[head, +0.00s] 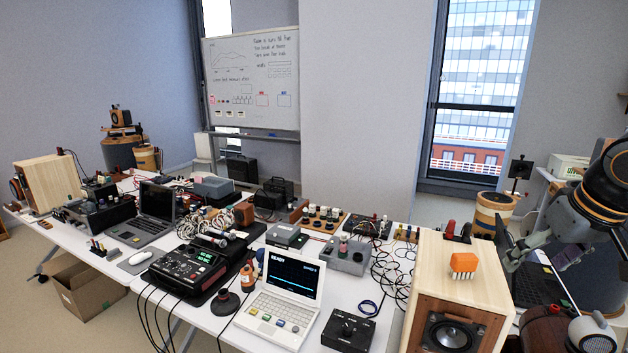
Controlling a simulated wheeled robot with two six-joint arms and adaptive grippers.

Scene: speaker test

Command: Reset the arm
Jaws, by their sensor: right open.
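My right arm reaches in from the right edge. Its gripper (512,255) is open, with its fingers pointing down and left, just right of the large wooden speaker (432,283). It appears empty, in front of a dark laptop (540,290). I cannot tell how far the fingers are from the speaker's side. An orange block (464,263) sits on top of the speaker. My left gripper is not in view.
The white tables (226,330) are crowded with a white laptop-like device (283,300), a black control box (348,330), a red-and-black recorder (187,268) and loose cables (388,270). A cardboard box (88,290) stands on the floor at left. A whiteboard (252,82) stands behind.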

